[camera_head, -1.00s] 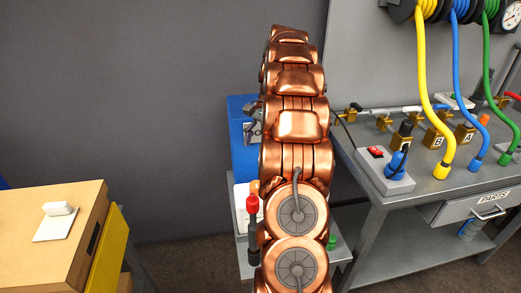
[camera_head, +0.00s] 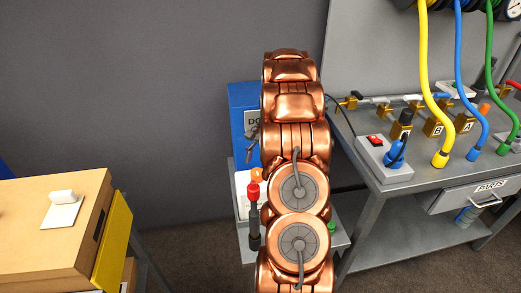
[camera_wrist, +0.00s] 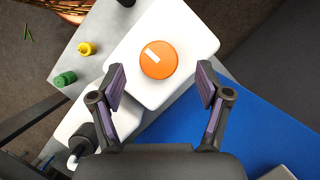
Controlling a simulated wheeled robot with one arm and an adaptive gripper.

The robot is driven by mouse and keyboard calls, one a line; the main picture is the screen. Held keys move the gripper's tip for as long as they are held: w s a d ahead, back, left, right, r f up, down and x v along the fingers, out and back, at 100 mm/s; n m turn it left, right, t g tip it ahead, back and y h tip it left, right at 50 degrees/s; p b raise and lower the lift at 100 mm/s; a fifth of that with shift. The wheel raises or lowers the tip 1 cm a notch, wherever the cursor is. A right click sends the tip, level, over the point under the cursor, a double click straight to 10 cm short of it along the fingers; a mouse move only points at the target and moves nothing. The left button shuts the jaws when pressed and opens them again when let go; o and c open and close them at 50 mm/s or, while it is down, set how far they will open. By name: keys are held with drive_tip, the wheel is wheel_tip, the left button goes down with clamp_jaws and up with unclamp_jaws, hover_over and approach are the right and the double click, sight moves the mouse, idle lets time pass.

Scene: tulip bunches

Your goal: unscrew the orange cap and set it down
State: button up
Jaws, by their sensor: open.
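The orange cap (camera_wrist: 158,62) is round, with a short white bar on its top. It sits on a white container (camera_wrist: 190,28), seen from above in the wrist view. My gripper (camera_wrist: 161,80) is open, its two dark fingers apart on the left and right, with the cap beyond and between their tips. No contact with the cap shows. In the head view, a bit of the orange cap (camera_head: 257,173) and the white container (camera_head: 241,195) show beside my copper arm. My gripper is hidden behind the arm there.
A green cap (camera_wrist: 64,79) and a yellow cap (camera_wrist: 86,48) sit on the grey stand (camera_wrist: 75,102) left of the container. A blue box (camera_wrist: 235,115) is close on the right.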

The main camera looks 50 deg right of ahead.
sight(257, 171)
drive_tip(key=shift+p+x, duration=0.3)
drive_tip(key=shift+x, duration=1.65)
drive_tip(key=c, duration=1.2)
drive_tip(key=shift+n+b, duration=0.3)
drive_tip(key=shift+n, duration=0.1)
drive_tip(key=n+g+b, duration=0.1)
drive_tip(key=n, duration=0.1)
drive_tip(key=shift+f+n, duration=0.1)
drive_tip(key=shift+n, duration=0.2)
drive_tip(key=shift+r+n+g+h+b, duration=0.25)
drive_tip(key=shift+n+g, duration=0.25)
drive_tip(key=shift+n, duration=0.4)
drive_tip(key=shift+f, duration=0.1)
